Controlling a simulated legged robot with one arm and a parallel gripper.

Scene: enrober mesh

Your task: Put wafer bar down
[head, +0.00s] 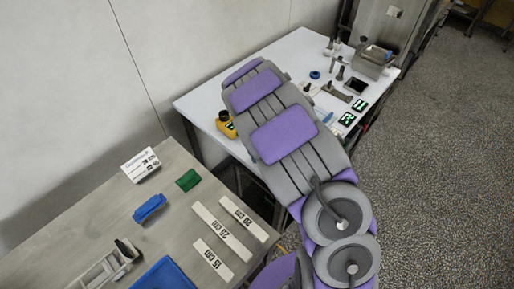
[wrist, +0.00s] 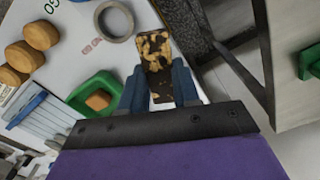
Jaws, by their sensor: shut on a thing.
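The wafer bar (wrist: 154,52) is a dark chocolate block with pale nut pieces on its face. My gripper (wrist: 158,82) shows in the wrist view with two blue fingers, shut on the bar from both sides. The bar's far end sticks out beyond the fingertips. It appears above the edge of a white table, but I cannot tell its height. In the head view my own arm hides the gripper and the bar.
Below the gripper are a grey ring (wrist: 115,20), a green tray (wrist: 95,98) with an orange piece, and several round brown pieces (wrist: 40,34). The white table (head: 205,95) and grey bench (head: 95,212) are separate. The bench holds blue (head: 149,208) and green (head: 188,180) blocks.

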